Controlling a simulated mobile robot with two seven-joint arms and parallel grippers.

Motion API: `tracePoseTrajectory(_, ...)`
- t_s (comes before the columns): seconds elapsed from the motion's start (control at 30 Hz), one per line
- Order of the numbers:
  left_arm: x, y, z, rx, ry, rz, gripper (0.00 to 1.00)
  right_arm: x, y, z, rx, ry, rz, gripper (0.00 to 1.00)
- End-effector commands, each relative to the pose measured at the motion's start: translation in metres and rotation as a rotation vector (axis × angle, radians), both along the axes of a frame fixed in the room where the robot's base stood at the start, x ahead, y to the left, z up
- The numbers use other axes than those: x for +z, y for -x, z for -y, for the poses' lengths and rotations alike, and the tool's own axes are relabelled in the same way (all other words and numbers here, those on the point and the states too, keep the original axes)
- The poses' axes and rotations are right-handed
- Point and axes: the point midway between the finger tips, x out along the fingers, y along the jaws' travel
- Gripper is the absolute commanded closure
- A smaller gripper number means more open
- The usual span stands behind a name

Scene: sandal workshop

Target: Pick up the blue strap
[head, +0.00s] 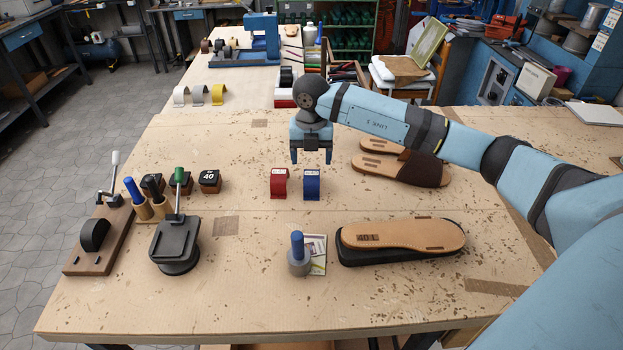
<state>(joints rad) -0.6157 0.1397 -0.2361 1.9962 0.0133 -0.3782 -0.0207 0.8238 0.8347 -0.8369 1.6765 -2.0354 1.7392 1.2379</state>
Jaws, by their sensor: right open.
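The blue strap (312,184) stands as a small arch on the wooden workbench, just right of a similar red strap (279,183). My right gripper (311,159) points down above and slightly behind the blue strap. Its two fingers are apart, with nothing between them. A small gap shows between the fingertips and the top of the strap in the picture; the exact height is hard to tell. My left gripper is not in the picture.
Brown sandal soles (404,164) lie right of the straps. A tan sole marked 40 L (403,234) rests on a black one in front. A blue-handled tool (298,254) stands nearer the front. A black press (176,243) and stamps are at left.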

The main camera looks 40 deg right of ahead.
Motion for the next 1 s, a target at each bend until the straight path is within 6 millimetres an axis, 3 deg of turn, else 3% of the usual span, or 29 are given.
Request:
tracePoseTrajectory(0.37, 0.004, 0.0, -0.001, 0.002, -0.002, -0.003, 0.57, -0.029, 0.004, -0.002, 0.001, -0.001, 0.0, 0.28)
tracePoseTrajectory(0.63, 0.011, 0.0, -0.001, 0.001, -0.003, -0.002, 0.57, -0.067, 0.009, -0.005, 0.001, -0.002, -0.001, 0.28)
tracePoseTrajectory(0.87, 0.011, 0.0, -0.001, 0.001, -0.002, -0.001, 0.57, -0.07, 0.009, -0.005, 0.002, -0.002, 0.002, 0.28)
tracePoseTrajectory(1.0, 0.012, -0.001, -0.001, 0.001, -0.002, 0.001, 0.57, -0.07, 0.009, -0.005, 0.002, -0.002, 0.002, 0.58)
